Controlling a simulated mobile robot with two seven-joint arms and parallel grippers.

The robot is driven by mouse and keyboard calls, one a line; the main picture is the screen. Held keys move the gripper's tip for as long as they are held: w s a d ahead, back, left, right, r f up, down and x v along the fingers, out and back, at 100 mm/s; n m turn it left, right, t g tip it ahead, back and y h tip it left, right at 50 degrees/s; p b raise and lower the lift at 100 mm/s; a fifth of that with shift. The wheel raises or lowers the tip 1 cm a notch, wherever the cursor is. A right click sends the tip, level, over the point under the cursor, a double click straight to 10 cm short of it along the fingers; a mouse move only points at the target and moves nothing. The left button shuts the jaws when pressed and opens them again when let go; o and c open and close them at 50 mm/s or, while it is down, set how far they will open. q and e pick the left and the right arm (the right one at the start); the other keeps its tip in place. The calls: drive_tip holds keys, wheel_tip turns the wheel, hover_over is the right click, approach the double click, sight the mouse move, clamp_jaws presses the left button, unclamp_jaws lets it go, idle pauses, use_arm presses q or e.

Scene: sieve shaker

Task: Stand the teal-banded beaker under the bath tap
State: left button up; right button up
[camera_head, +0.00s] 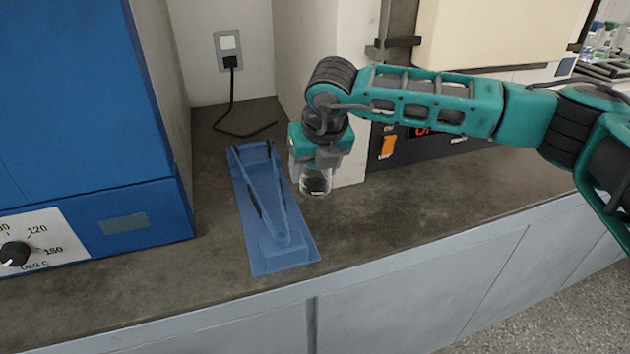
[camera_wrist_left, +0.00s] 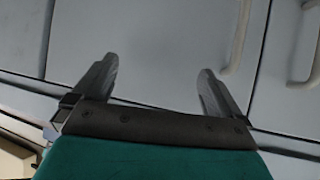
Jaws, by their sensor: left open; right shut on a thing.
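A clear glass beaker (camera_head: 316,183) is in my right gripper (camera_head: 315,166), which points down over the dark bench top. The jaws are shut on its upper part. Its lower part shows below the fingers, near the right edge of a blue stand; I cannot tell whether its base touches the bench. The teal band cannot be made out. I cannot make out a bath tap. My left gripper (camera_wrist_left: 158,80) is open and empty in the left wrist view, in front of pale cabinet fronts; it is not in the head view.
A long blue stand (camera_head: 247,220) lies on the bench (camera_head: 390,200). A blue oven (camera_head: 90,110) with a dial stands left. A unit with an orange switch (camera_head: 388,147) stands behind my right arm. A black cord (camera_head: 232,100) runs from a wall socket. The bench front is clear.

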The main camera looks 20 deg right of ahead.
sight(315, 183)
drive_tip(key=shift+s+f, duration=0.1)
drive_tip(key=shift+f, duration=1.6)
drive_tip(key=shift+f, duration=0.1)
drive_tip(key=shift+f+b, duration=0.15)
drive_tip(key=shift+b, duration=0.25)
drive_tip(key=o, duration=1.1)
drive_tip(key=shift+c, duration=0.2)
